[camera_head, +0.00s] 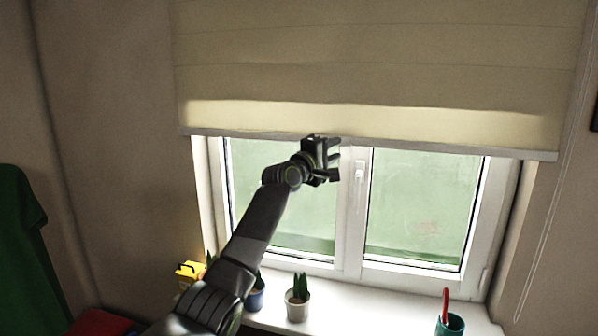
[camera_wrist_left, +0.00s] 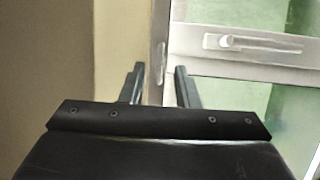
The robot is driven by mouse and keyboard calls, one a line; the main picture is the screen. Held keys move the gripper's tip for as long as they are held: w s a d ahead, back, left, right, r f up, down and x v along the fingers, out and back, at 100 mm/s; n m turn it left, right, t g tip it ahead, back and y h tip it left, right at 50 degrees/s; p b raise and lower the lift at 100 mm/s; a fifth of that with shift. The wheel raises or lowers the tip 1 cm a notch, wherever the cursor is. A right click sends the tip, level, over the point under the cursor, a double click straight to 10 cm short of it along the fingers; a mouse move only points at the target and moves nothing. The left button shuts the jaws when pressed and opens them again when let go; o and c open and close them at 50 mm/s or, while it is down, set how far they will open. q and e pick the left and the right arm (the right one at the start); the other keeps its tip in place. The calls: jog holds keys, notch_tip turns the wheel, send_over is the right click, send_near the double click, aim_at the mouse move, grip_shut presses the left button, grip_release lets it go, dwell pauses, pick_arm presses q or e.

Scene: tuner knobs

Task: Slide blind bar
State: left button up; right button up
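The beige blind (camera_head: 380,60) hangs over the upper part of the window, with a pale grey bar (camera_head: 450,149) along its lower edge. My left gripper (camera_head: 333,159) is at the bar, a little left of its middle. In the left wrist view the gripper (camera_wrist_left: 160,85) is open, with a clear gap between its fingers. The bar (camera_wrist_left: 159,40) runs as a narrow strip through that gap in this view, with the blind (camera_wrist_left: 120,40) to its left. I cannot tell whether a finger touches the bar. My right gripper is not in view.
The white window frame (camera_head: 353,215) with its handle (camera_head: 359,172) is behind the gripper. The sill (camera_head: 370,310) below holds potted plants (camera_head: 298,297), a yellow object (camera_head: 189,270) and a teal cup (camera_head: 450,325). A cord (camera_head: 545,240) hangs at the right.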

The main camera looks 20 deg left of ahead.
pick_arm(q)
jog(key=b+v, duration=0.5)
jog(key=v, duration=0.9)
jog(key=shift+s, duration=0.3)
jog(key=shift+f, duration=0.1)
